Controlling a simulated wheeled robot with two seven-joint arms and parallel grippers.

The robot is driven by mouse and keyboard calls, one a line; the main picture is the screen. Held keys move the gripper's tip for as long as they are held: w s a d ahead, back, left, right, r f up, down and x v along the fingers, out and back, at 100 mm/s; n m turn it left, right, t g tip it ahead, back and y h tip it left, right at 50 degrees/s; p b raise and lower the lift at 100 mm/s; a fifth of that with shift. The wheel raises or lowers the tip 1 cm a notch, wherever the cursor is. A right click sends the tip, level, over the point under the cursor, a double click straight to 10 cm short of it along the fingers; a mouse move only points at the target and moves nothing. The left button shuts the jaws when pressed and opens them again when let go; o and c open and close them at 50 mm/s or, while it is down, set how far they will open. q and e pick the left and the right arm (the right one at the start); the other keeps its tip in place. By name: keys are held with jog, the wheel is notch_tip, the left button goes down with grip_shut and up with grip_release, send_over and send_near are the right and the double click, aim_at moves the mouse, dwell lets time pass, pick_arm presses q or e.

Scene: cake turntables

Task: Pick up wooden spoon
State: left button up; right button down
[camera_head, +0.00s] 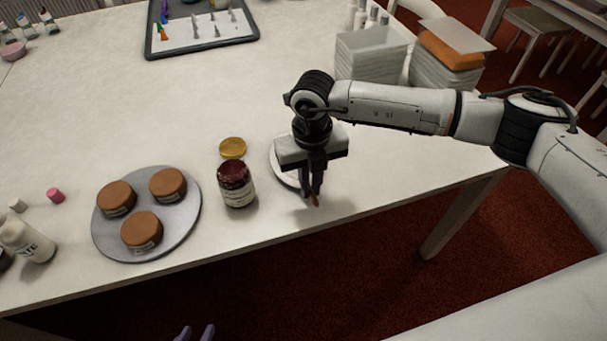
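A small brown piece, likely the wooden spoon (315,201), shows just below the fingertips of my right gripper (312,192); the rest of it is hidden. My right gripper points down over the right side of a white plate (278,168), near the table's front edge. Its dark fingers are close together at the brown piece, and I cannot tell whether they grip it. My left gripper (196,332) shows only as two purple fingertips, spread apart and empty, at the bottom edge, in front of the table.
A jar with dark red contents (237,187) and a gold lid (232,148) stand left of the plate. A round grey board (152,205) holds three brown cakes. White stacked boxes (368,57) and a dark-rimmed tray (200,50) are at the back. The middle left table is clear.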

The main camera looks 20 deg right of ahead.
jog(key=shift+r, duration=0.1)
notch_tip(320, 180, up, 10)
jog(key=shift+b, duration=0.4)
dwell(0.4)
